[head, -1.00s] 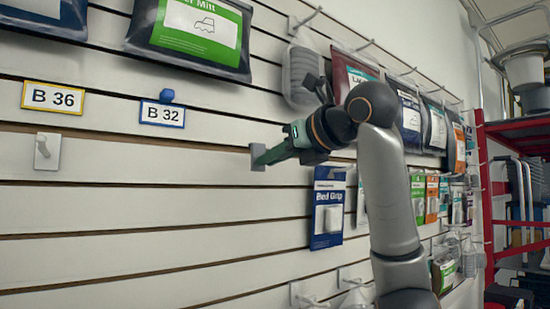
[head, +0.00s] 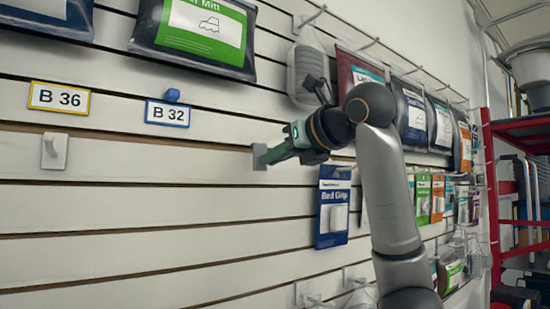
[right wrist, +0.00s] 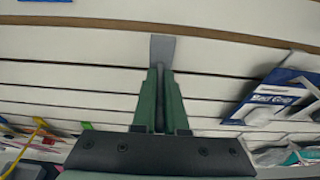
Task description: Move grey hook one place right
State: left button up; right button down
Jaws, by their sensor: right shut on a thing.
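The grey hook (head: 259,157) shows as a small grey plate at the slatted wall, right of and below the B 32 label (head: 167,113). My right gripper (head: 271,157) is shut on it. In the right wrist view, the hook's flat grey plate (right wrist: 162,48) shows beyond the fingertips of my right gripper (right wrist: 160,80), with its rod between the green fingers. The plate is at or very close to the wall; I cannot tell whether it is seated in a groove. My left gripper is not in view.
A white hook (head: 54,151) hangs under the B 36 label (head: 59,98). A blue knob (head: 172,95) sits above B 32. The blue Bed Grip pack (head: 333,207) hangs right of my gripper. A red rack (head: 495,205) stands at the right.

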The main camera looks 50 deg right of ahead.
jog(key=shift+r+x, duration=0.25)
jog(key=shift+x, duration=0.95)
jog(key=shift+r+x, duration=0.25)
jog(key=shift+x, duration=0.9)
dwell(2.4)
jog(key=shift+w+f, duration=0.2)
jog(key=shift+f, duration=0.3)
dwell(1.5)
jog(key=c, duration=1.2)
grip_release()
jog(key=shift+w, duration=0.15)
jog(key=o, duration=0.3)
jog(key=b+v, duration=0.1)
jog(key=v, duration=1.1)
jog(key=shift+s+r, duration=0.1)
jog(key=shift+s, duration=0.3)
